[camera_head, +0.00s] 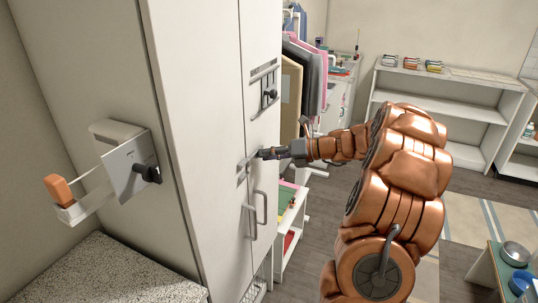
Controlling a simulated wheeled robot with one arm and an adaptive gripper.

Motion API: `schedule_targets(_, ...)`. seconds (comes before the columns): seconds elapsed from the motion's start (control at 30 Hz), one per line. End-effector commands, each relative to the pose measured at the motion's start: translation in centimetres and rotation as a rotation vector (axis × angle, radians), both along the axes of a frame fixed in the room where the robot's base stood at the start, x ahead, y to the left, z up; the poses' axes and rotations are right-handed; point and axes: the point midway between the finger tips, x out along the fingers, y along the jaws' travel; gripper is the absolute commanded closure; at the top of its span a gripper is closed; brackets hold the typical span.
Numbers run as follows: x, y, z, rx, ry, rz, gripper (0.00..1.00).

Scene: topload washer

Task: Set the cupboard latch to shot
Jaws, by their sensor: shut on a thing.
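A tall pale cupboard (205,110) fills the left middle of the head view. A small grey cupboard latch (243,171) sits on its front at mid height, just above the bar handle (261,208). My gripper (263,154) reaches in from the right, its fingertips at the latch and shut on it. The fingers cover the part they hold, so the latch's exact setting cannot be read.
A slotted metal plate with a dark knob (270,93) is higher on the cupboard front. Hanging clothes (307,75) are behind. Open floor lies right of the cupboard.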

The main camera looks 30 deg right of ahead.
Motion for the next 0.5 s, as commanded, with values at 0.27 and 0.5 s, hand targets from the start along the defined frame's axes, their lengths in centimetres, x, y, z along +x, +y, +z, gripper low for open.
schedule_targets(0.27, -0.8, 1.4, 0.1, 0.003, 0.002, -0.002, 1.00)
schedule_targets(0.5, -2.1, 3.6, 0.1, -0.001, 0.001, 0.000, 1.00)
